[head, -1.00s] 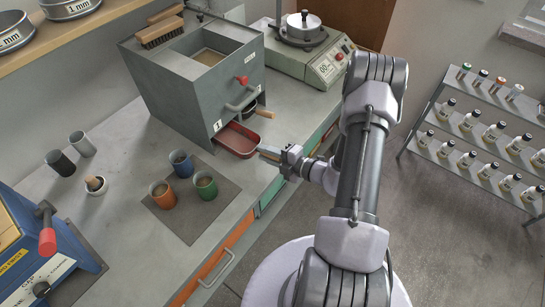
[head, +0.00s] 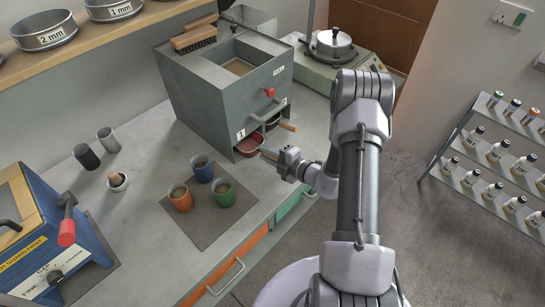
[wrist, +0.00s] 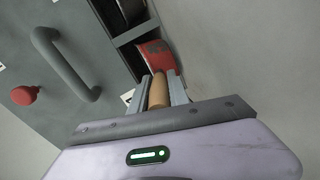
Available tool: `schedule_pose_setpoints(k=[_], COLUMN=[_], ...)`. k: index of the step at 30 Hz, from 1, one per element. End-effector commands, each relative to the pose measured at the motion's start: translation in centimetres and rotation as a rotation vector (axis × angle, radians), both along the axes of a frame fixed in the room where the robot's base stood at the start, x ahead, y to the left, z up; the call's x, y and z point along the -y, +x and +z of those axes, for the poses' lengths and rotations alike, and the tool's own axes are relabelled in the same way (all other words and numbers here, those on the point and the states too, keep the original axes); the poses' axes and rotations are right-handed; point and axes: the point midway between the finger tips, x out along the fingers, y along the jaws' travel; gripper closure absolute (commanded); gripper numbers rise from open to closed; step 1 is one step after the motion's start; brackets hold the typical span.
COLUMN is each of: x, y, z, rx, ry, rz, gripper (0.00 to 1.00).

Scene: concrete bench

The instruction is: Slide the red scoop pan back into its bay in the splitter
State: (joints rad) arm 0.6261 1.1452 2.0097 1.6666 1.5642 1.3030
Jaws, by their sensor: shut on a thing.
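The grey splitter (head: 205,105) stands on the bench with two bays low in its front. The red scoop pan (head: 248,146) is mostly inside the bay marked 1, with its front part showing at the opening. In the wrist view the red pan (wrist: 154,56) sits in the bay mouth, and its wooden handle (wrist: 158,92) points toward me. My gripper (head: 271,155) is shut on that handle, with one finger on each side (wrist: 162,90). The inner end of the pan is hidden in the splitter.
A second, dark pan (head: 274,121) with a wooden handle sits in the neighbouring bay. A red-knobbed lever (head: 268,92) and a bar handle are above the bays. Blue, orange and green cups (head: 180,199) stand on a grey mat (head: 209,228) to the left.

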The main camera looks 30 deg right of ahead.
Motion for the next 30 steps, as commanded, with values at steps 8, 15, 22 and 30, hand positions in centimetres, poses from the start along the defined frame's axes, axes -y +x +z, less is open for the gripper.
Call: schedule_pose_setpoints(k=[8, 15, 22, 30], x=[-0.9, -1.4, -1.6, -1.6], y=[2.2, 3.6, 4.0, 4.0], z=[-0.2, -0.2, -0.3, -0.2], rx=[0.001, 0.001, 0.001, 0.001], ry=[0.0, 0.0, 0.001, 0.001], rz=[0.001, 0.0, 0.0, 0.0], gripper=[1.0, 1.0, 1.0, 0.61])
